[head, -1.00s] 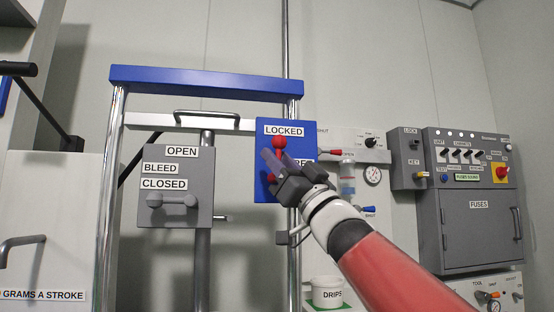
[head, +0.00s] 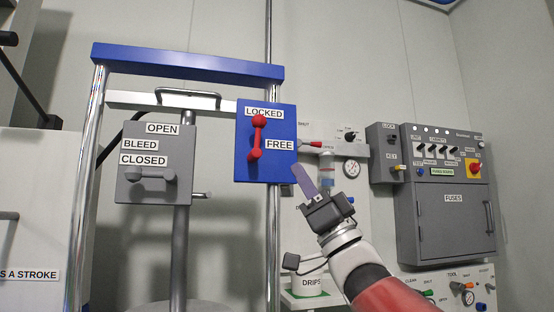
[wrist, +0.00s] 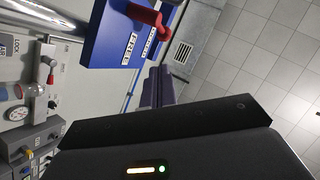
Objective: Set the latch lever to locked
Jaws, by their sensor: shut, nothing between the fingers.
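The red latch lever (head: 257,138) is on a blue plate (head: 241,165) in the head view. The lever stands upright, with its ball end up under the LOCKED label (head: 264,113). The FREE label (head: 280,145) is to the right of its lower end. My gripper (head: 304,180) is shut and empty, below and to the right of the plate, apart from the lever. In the wrist view the red lever (wrist: 146,18) and blue plate (wrist: 103,40) are at the top, beyond my shut fingers (wrist: 157,86).
A grey bleed box (head: 130,185) with its handle is left of the plate. A blue crossbar (head: 180,62) on chrome posts runs above. A grey fuse cabinet (head: 453,225) is at right. A white DRIPS pail (head: 308,287) stands below my gripper.

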